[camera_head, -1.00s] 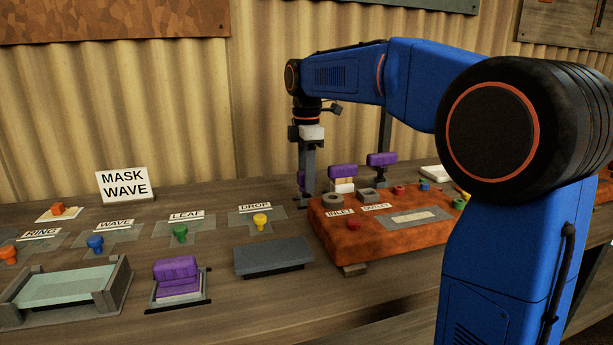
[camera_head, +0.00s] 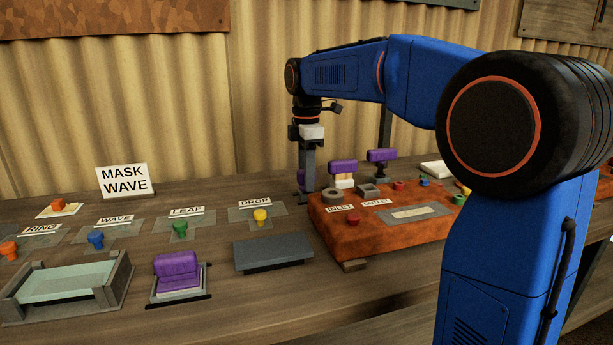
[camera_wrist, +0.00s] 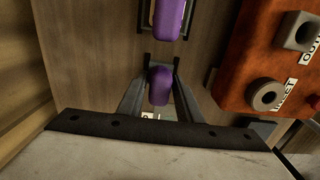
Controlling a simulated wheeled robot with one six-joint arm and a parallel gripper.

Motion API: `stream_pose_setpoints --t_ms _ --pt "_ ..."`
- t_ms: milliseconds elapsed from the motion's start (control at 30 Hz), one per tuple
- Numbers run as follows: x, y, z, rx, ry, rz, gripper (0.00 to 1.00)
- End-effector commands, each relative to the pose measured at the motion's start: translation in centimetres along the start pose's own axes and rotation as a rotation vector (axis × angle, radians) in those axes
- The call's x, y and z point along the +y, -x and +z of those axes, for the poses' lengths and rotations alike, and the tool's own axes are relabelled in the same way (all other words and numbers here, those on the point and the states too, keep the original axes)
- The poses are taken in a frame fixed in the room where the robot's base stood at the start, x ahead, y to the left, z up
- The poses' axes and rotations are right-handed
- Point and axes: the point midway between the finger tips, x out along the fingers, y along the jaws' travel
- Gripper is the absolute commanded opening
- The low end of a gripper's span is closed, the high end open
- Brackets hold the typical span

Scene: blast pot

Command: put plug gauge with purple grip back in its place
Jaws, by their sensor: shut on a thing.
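The plug gauge with the purple grip (camera_wrist: 160,88) is between the two fingers of my gripper (camera_wrist: 161,70) in the wrist view. My gripper is shut on the purple grip. In the head view my gripper (camera_head: 306,188) points straight down at the back of the bench, just left of the orange-brown block. A bit of purple shows beside the fingers there. The lower end of the gauge is hidden, so I cannot tell whether it touches anything.
The orange-brown block (camera_head: 375,240) with INLET and OUTLET labels stands close to the right. Other purple-topped tools (camera_head: 343,167) (camera_head: 382,155) stand behind it. Another purple-gripped tool (camera_head: 177,270) sits on a front stand. A grey plate (camera_head: 273,254) and coloured knobs lie to the left.

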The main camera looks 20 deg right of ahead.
Motion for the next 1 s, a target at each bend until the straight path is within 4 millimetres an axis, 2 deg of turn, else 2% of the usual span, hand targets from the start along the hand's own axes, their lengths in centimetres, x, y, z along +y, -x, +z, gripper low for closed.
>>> stream_pose_setpoints --t_ms 433,467,533,567,867,1000 --pt "0.0 -0.7 0.0 0.000 0.000 0.000 0.11" --pt "0.0 -0.8 0.0 0.000 0.000 0.000 0.34" --pt "0.0 -0.7 0.0 0.000 0.000 0.000 0.51" --pt "0.0 -0.7 0.0 0.000 0.000 0.000 0.54" --pt "0.0 -0.6 0.0 0.000 0.000 0.000 0.54" --pt "0.1 0.3 0.0 0.000 0.000 0.002 0.54"
